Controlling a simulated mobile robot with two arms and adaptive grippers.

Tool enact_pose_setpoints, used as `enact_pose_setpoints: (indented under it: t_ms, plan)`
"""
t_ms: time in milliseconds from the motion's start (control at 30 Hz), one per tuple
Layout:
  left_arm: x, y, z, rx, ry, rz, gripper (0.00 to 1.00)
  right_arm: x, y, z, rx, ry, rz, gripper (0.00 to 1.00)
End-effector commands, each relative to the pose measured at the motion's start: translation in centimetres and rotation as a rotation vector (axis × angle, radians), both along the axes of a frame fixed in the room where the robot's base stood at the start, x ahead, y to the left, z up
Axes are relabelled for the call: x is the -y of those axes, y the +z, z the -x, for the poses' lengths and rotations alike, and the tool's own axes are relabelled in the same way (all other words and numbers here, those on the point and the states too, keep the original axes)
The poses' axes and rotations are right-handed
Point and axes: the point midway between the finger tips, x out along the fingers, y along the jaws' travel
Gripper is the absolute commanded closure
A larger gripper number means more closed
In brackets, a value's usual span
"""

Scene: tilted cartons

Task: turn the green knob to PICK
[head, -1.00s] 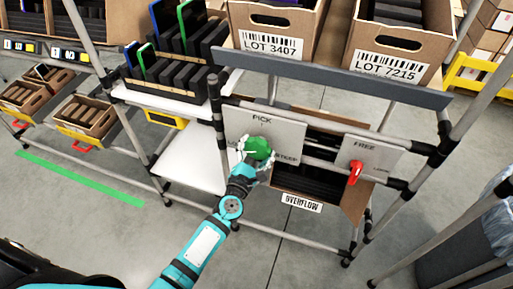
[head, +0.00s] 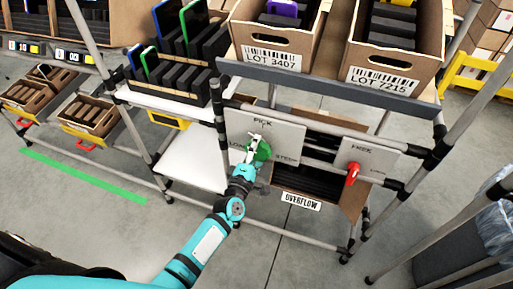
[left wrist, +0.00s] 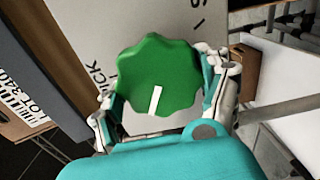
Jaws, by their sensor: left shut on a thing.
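The green knob (head: 263,150) is on a grey panel (head: 285,133) lettered PICK above it, with partly hidden lettering to its left and right. My left gripper (head: 254,149) is at the knob and partly covers it. In the left wrist view the scalloped knob (left wrist: 155,65) sits between the fingers of the left gripper (left wrist: 165,98), which is shut on it. The knob's white mark points down in that view, while the PICK lettering (left wrist: 98,78) is to its left. The mark is not on PICK. My right gripper is not in view.
A red handle (head: 352,174) is on a second panel (head: 368,158) to the right. Cartons marked LOT 3407 (head: 272,60) and LOT 7215 (head: 382,80) stand above. Rack tubes surround the panels. Open floor (head: 105,235) lies at the left front.

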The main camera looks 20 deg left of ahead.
Motion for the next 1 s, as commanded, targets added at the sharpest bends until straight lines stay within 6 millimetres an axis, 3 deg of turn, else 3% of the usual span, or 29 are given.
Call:
enact_pose_setpoints:
  t_ms: [1000]
  plan:
    - [0.2,0.1,0.1,0.025,-0.004,-0.900,0.57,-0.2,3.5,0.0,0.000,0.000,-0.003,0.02]
